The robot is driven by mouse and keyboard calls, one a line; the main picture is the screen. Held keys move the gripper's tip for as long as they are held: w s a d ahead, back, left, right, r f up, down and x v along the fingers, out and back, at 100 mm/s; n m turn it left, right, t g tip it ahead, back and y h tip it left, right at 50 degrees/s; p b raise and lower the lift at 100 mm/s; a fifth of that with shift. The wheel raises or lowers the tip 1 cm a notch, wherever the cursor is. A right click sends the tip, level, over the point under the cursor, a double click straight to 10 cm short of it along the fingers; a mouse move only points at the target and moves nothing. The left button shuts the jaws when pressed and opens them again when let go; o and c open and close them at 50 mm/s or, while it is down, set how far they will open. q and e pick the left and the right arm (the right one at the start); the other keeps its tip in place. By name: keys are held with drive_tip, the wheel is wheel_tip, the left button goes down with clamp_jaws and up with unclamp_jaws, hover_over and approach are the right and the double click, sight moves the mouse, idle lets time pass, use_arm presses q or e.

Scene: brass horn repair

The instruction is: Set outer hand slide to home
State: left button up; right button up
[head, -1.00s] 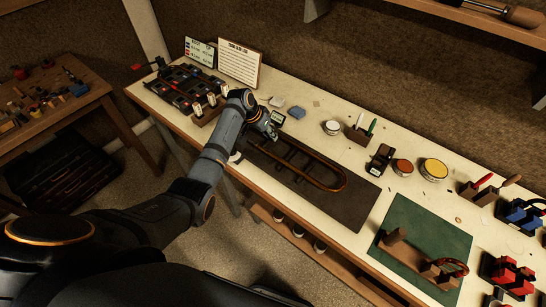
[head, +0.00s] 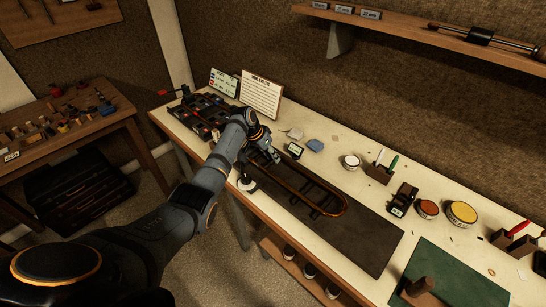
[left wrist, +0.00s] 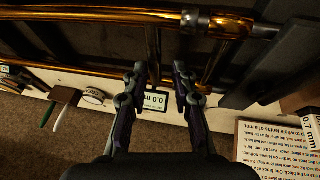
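The outer hand slide (head: 344,204) is a long brass U with crosspieces, lying over the dark mat (head: 362,240), its bend toward the right. In the left wrist view its brass tube (left wrist: 100,14) runs across the top. My left gripper (head: 271,154) is over the slide's left part. In the left wrist view my left gripper (left wrist: 161,69) has its fingers apart, with a brass crosspiece just beyond the gap; I cannot tell whether they touch it. A small display (left wrist: 155,102) reading 0.0 shows between the fingers. The slide's left end is partly hidden by my arm. My right gripper is not in view.
The display (head: 295,150) stands behind the slide. A blue block (head: 315,145), a white tin (head: 351,161) and a black device (head: 403,199) stand along the back. A printed sign (head: 261,95) stands at the back left. A green mat (head: 460,275) lies to the right.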

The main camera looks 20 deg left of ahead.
use_arm(q)
drive_tip(key=shift+o, duration=0.4)
drive_tip(key=v, duration=1.2)
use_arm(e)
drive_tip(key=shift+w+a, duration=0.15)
